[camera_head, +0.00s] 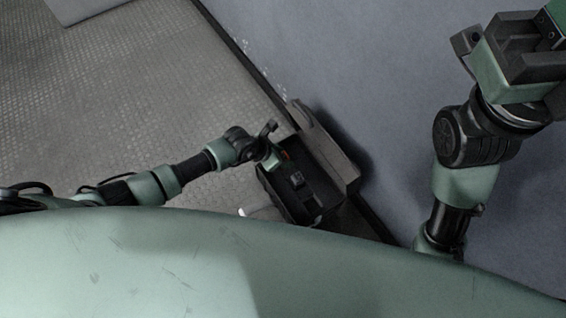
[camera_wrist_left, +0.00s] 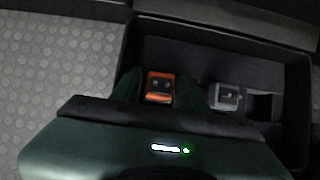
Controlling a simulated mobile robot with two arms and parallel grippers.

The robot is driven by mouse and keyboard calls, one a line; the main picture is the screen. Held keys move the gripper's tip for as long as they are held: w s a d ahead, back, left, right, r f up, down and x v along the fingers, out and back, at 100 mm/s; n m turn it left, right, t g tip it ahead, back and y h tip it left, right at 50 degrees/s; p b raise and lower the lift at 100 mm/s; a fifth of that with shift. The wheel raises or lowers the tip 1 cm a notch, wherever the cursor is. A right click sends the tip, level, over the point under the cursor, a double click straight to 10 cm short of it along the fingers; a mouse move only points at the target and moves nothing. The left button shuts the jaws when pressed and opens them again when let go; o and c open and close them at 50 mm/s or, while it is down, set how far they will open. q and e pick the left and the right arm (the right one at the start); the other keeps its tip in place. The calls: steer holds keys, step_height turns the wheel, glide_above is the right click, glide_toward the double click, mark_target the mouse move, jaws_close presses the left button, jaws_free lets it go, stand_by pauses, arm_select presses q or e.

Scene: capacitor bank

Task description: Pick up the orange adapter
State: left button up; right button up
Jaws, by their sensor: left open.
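The orange adapter (camera_wrist_left: 160,84) sits in a dark open box (camera_wrist_left: 220,47), near its left side in the left wrist view. A small orange patch of it (camera_head: 285,155) shows in the head view beside my left gripper (camera_head: 275,158). My left gripper (camera_wrist_left: 158,92) is open, with one dark finger on each side of the adapter in the left wrist view. The gripper body hides the adapter's near end, and I cannot tell whether the fingers touch it. My right gripper's body (camera_head: 512,65) is at the upper right of the head view; its fingers cannot be made out.
A grey block-like part (camera_wrist_left: 227,97) sits in the box to the right of the orange adapter. The box has a raised lid or wall (camera_head: 325,150) on its right in the head view. Textured grey floor (camera_head: 130,90) lies left, and a smooth blue-grey surface (camera_head: 390,80) right.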

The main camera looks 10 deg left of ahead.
arm_select(q)
jaws_close()
steer(key=shift+r, duration=0.2)
